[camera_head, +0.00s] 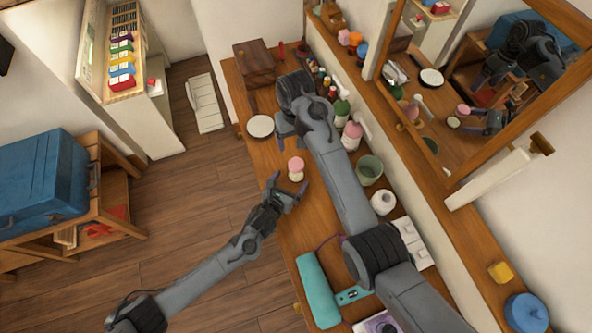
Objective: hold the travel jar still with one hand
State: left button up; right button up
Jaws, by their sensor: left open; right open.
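A small jar with a pink lid and pale body, which I take to be the travel jar (296,173), stands upright on the wooden dresser top (262,170) near its front edge. My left gripper (288,187) is open just below the jar in the head view, its fingers pointing towards it. Whether a finger touches the jar I cannot tell. My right gripper (291,143) is open above the jar in the picture, bent back towards it and apart from it. The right arm crosses the dresser and hides part of its top.
A white plate (260,126) and a wooden box (255,63) are at the far end. Pink and green bottles (352,135), a green cup (369,170) and a white round pot (383,202) line the wall side. A teal case (318,290) lies nearer. A mirror (470,100) hangs above.

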pick_arm(q)
jog(key=shift+v, duration=2.9)
pick_arm(e)
jog(key=shift+r, duration=0.15)
